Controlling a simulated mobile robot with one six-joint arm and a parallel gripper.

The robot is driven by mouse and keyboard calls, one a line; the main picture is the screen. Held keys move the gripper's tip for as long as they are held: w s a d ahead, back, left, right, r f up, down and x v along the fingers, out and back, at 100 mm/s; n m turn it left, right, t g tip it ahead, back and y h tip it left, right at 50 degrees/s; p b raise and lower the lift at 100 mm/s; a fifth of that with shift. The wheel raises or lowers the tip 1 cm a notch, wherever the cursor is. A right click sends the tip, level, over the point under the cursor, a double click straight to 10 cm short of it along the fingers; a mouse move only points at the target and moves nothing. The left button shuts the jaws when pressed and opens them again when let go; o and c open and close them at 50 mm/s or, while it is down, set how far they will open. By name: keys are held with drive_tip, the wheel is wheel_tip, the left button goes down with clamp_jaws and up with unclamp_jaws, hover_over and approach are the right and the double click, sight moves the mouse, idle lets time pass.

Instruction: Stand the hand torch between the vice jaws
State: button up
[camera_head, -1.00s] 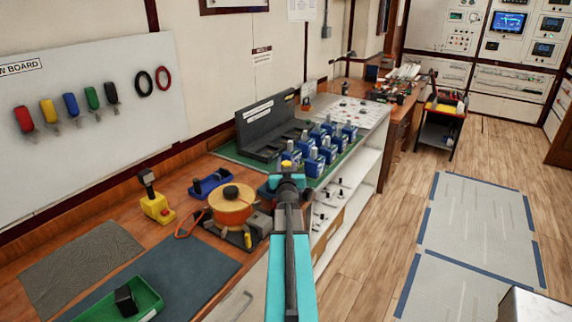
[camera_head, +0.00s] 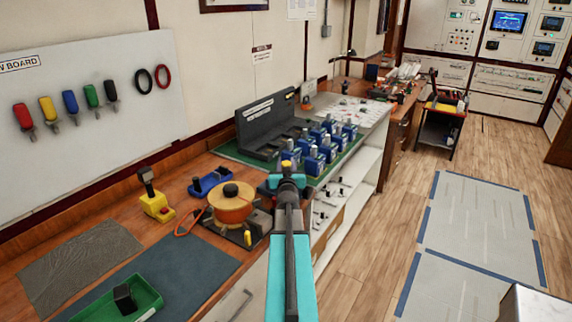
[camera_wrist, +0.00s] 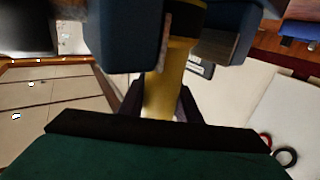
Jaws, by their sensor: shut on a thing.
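The yellow hand torch (camera_wrist: 163,92) is in the wrist view, with a dark band near the top. My gripper (camera_wrist: 158,103) is shut on it, with dark fingers on both sides. The blue vice (camera_wrist: 122,35) fills the top of that view. Its grey-faced jaws (camera_wrist: 218,45) stand on either side of the torch's upper part in the picture. I cannot tell whether the jaws touch the torch, and its far end is out of view. In the head view my arm hides most of the vice (camera_head: 264,187) and gripper, and a small yellow tip shows above the wrist.
An orange round thing (camera_head: 231,205) stands close left of my arm on the bench. A yellow-based tool (camera_head: 155,206), a blue holder (camera_head: 208,183) and a green tray (camera_head: 148,292) are further left. Several blue breakers (camera_head: 313,160) stand behind.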

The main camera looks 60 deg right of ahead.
drive_tip(key=shift+f+b, duration=0.3)
drive_tip(key=shift+f, duration=0.05)
idle(0.4)
drive_tip(key=o, duration=1.3)
drive_tip(key=shift+s+a+b, duration=0.15)
drive_tip(key=shift+b, duration=0.15)
